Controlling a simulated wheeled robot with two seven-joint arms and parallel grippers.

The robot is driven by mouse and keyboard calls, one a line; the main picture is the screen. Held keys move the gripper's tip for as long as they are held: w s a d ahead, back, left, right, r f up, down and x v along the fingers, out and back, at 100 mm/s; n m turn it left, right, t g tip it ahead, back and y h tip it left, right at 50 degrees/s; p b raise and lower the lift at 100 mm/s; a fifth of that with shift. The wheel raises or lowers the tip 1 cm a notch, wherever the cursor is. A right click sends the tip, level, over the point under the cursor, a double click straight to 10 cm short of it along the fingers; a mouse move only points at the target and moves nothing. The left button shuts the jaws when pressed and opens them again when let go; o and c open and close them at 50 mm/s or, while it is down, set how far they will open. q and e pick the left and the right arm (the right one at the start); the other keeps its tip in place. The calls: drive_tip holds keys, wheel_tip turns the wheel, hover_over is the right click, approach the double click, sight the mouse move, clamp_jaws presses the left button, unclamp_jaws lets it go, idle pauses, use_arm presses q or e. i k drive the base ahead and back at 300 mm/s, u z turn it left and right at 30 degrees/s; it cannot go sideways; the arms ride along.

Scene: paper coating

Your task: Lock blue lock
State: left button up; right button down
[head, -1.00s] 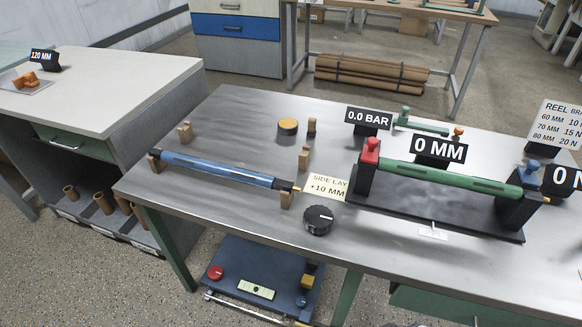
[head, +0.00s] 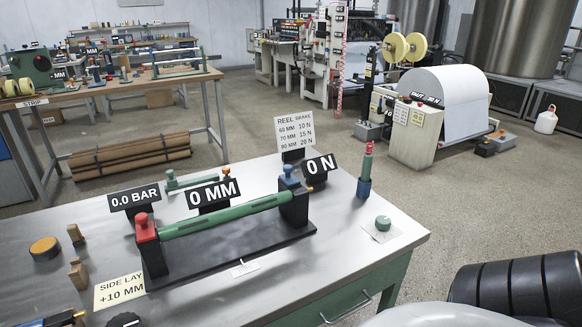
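The blue lock (head: 288,173) is a small blue cap with a knob on top of the right black post of a stand in the middle of the table. A matching red lock (head: 145,228) sits on the left post. A green roller (head: 225,216) lies between the two posts, above the black base plate (head: 232,252). I cannot tell from here whether the blue lock is closed. Neither of my grippers is in view, and nothing touches the blue lock.
Signs reading 0 MM (head: 213,194), 0 N (head: 319,165) and 0.0 BAR (head: 134,198) stand behind the stand. A green-and-red upright tool (head: 365,172) and a green knob (head: 383,223) are to its right. The table's right front corner is mostly bare.

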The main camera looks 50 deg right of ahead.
sight(289, 179)
drive_tip(key=z, duration=3.65)
drive_tip(key=k, duration=0.5)
drive_tip(key=u, duration=1.2)
